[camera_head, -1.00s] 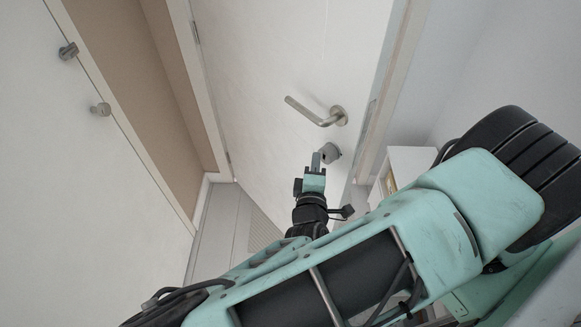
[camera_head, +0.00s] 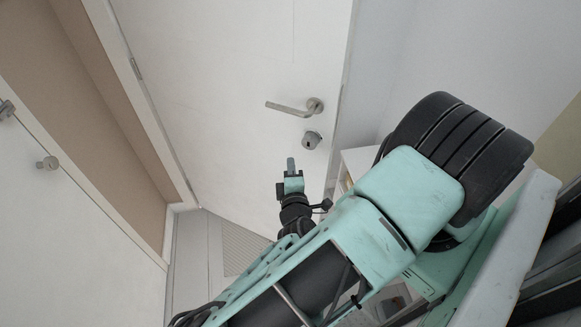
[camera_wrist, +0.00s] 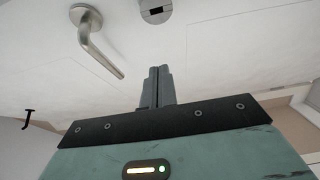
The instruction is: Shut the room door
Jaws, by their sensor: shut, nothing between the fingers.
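The white room door (camera_head: 235,85) fills the middle of the head view, with its hinge side at left. A metal lever handle (camera_head: 290,108) and a round lock (camera_head: 313,139) sit near its right edge. I cannot tell whether the door is fully in its frame. My gripper (camera_head: 291,165) is shut and empty, below the handle and lock. In the wrist view its fingers (camera_wrist: 157,86) point at the door, with the lever (camera_wrist: 97,42) at upper left and the lock (camera_wrist: 156,10) above. I cannot tell whether the fingertips touch the door.
A small white piece of furniture (camera_head: 357,160) stands at right, partly hidden by my arm. A patch of floor (camera_head: 195,255) shows clear below the door.

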